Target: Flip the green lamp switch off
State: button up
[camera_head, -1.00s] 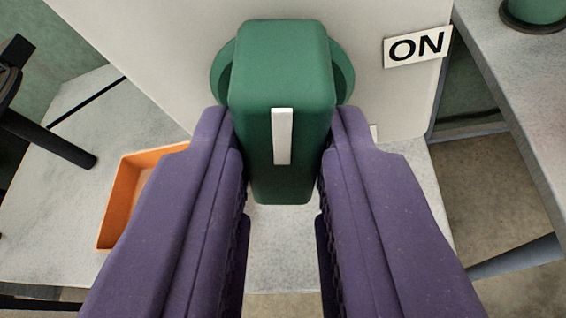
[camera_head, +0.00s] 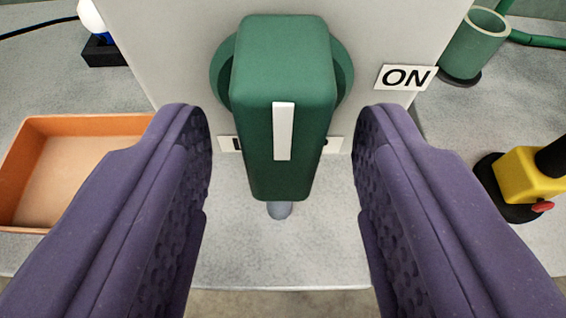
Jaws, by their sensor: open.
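The green switch (camera_head: 285,105) is a blocky handle with a white stripe, on a round green mount on a pale panel (camera_head: 165,60). The handle points down in the picture. It covers most of a white label (camera_head: 333,145), whose word I cannot read. An "ON" label (camera_head: 405,77) is on the panel to the right. My gripper (camera_head: 282,130) is open, with one purple finger on each side of the handle and a clear gap on both sides. A small white bulb with a blue part (camera_head: 95,20) is at the upper left, partly cut off.
An orange tray (camera_head: 80,125) lies at the left. A green cup (camera_head: 472,45) stands at the upper right. A yellow block with a red knob (camera_head: 530,178) is at the right. A grey stub (camera_head: 280,210) shows below the switch. The pale surface below the panel is mostly clear.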

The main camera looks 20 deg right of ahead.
jog(key=p+v, duration=0.3)
jog(key=v, duration=0.4)
jog(key=shift+s, duration=0.3)
jog(key=shift+a+r, duration=0.1)
jog(key=shift+r, duration=0.1)
